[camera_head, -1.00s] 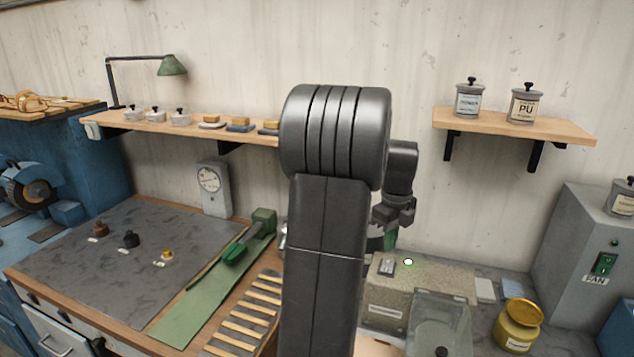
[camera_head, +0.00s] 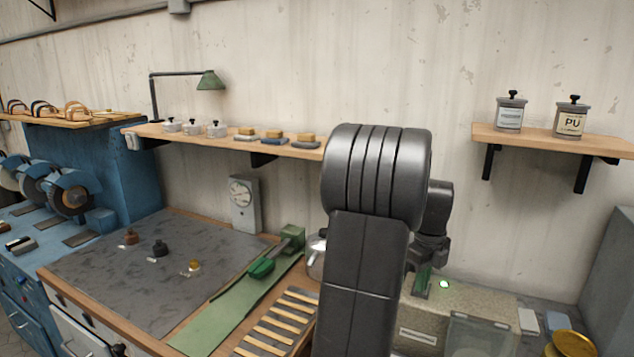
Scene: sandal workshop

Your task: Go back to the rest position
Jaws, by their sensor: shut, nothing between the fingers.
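My gripper (camera_head: 424,284) is partly in view at the right of my dark arm, its fingers pointing down in front of the beige box-shaped machine (camera_head: 470,302). The fingers look shut, with nothing seen between them. A small green light (camera_head: 444,284) glows on the machine's top, close beside the fingers. I cannot tell whether the fingers touch the machine. My arm hides part of the bench and shelf behind it.
A slatted rack (camera_head: 275,325) is beside my arm. Shelves hold jars (camera_head: 510,112) and brushes (camera_head: 273,139). Blue grinders (camera_head: 70,195) are far left.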

